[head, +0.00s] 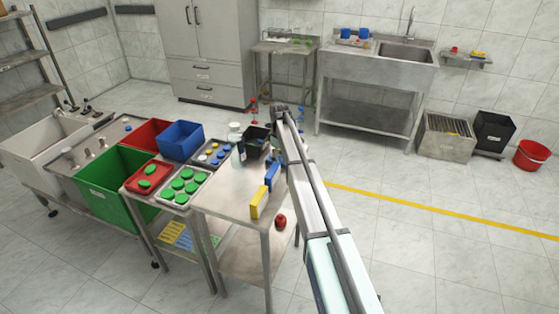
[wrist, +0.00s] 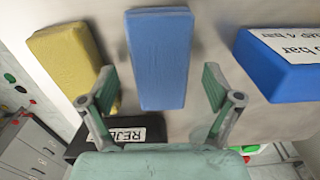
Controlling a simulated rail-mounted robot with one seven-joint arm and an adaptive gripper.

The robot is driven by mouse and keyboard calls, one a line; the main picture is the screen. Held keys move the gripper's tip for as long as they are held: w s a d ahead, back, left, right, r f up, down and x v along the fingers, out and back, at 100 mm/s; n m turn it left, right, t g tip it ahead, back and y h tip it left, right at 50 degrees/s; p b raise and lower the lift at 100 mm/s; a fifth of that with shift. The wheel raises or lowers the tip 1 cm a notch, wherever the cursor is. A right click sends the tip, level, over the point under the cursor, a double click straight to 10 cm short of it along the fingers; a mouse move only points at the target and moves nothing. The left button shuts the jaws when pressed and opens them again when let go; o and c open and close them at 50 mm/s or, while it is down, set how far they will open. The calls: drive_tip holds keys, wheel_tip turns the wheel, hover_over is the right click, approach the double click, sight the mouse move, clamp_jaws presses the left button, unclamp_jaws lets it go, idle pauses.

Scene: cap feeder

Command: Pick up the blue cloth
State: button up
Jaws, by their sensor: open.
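The blue cloth (wrist: 158,60) shows in the wrist view as a folded, upright-looking oblong on a pale grey surface. My gripper (wrist: 159,78) is open, with one green-padded finger on each side of the cloth in the picture. Gaps show between both fingers and the cloth, and I cannot tell how far above it they are. In the head view my arm covers this spot, and I cannot make out the cloth or the gripper.
A yellow cloth (wrist: 66,62) lies left of the blue one, close to the left finger. A blue box with a white label (wrist: 275,70) stands to the right. A black bin marked REJE... (wrist: 78,146) is low left. A steel table (head: 222,190) bears boxes.

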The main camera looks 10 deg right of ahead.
drive_tip(key=shift+f, duration=0.25)
drive_tip(key=c, duration=1.1)
drive_tip(key=shift+r, duration=0.2)
wheel_tip(320, 180, up, 20)
drive_tip(key=b, duration=0.4)
drive_tip(key=shift+f, duration=0.1)
